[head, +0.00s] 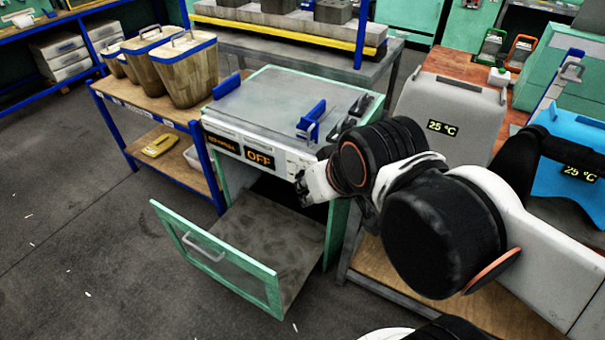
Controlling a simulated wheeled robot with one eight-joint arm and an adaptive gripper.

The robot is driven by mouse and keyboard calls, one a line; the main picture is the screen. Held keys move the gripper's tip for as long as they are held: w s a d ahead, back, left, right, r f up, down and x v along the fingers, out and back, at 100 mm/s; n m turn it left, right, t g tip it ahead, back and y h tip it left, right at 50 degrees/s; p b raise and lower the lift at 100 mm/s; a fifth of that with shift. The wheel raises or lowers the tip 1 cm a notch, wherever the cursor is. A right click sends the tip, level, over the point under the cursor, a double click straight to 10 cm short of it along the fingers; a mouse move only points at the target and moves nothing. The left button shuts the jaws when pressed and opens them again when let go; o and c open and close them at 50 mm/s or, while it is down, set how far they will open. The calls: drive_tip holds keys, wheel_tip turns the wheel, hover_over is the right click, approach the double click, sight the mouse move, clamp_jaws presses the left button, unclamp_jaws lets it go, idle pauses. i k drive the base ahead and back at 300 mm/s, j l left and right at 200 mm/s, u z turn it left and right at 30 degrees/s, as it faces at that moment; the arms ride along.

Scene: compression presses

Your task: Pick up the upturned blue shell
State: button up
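The blue shell (582,130) is at the right edge of the head view, on the wooden bench. It carries a "25 °C" label. My black and white arm covers part of it and the picture edge cuts it off, so I cannot tell fully how it sits. My gripper (308,192) is far to its left, by the front panel of the press cabinet. Its fingers are small and partly hidden by my wrist, so I cannot tell whether they are open or shut.
A grey shell (450,110), also labelled "25 °C", stands left of the blue one. The press cabinet (285,95) shows "OFF"; its green-framed front (215,262) hangs open over the floor. A shelf with wooden bins (185,75) is at left. The left floor is clear.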

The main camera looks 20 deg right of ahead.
sight(553, 179)
drive_tip(key=z, duration=2.4)
